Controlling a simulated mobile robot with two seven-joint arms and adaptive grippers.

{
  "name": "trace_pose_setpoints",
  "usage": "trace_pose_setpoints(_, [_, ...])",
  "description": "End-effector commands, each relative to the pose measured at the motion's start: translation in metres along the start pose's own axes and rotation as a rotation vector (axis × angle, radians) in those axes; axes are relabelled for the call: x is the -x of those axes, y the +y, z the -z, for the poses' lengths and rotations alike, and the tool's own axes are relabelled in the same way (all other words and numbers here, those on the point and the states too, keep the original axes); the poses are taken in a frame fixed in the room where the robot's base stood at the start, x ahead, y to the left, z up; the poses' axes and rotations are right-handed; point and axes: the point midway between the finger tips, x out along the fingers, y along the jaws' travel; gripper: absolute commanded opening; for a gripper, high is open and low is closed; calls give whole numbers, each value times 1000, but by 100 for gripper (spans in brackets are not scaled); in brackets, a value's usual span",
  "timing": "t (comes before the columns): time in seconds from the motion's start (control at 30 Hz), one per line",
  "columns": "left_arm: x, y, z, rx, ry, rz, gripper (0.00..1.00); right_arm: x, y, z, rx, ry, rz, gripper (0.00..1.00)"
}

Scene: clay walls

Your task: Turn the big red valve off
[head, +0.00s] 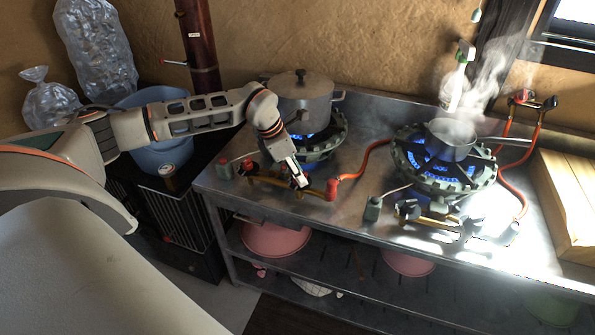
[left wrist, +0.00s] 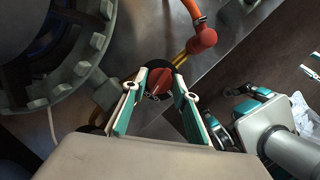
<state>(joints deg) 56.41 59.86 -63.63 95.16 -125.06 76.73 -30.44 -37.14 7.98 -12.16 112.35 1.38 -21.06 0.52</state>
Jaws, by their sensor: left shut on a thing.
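The big red valve (left wrist: 160,80) shows in the left wrist view as a red knob over a dark round base on the gas pipe. My left gripper (left wrist: 153,92) has a teal-padded finger on each side of the knob and is shut on it. In the head view my left gripper (head: 299,182) reaches down to the brass pipe (head: 262,180) in front of the left burner and hides the valve. Part of my right gripper (left wrist: 245,108) shows at the right of the left wrist view; its jaw state is unclear.
A lidded pot (head: 302,98) sits on the lit left burner (head: 318,140). A steaming saucepan (head: 450,142) sits on the lit right burner (head: 440,178). An orange hose (head: 365,160) runs beside my left gripper. A spray bottle (head: 456,80) stands behind.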

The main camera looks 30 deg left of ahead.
Motion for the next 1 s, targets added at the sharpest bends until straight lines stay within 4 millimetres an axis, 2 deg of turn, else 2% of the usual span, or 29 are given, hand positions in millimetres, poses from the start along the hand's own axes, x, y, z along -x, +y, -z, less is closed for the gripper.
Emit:
trace_pose_setpoints(0.4, [1, 2, -1, -206, -1, 84, 7, 4, 1, 9, 1, 4, -1, 40])
trace_pose_setpoints(1.0, [0, 2, 0, -245, 0, 100, 7, 5, 2, 11, 1, 7, -1, 40])
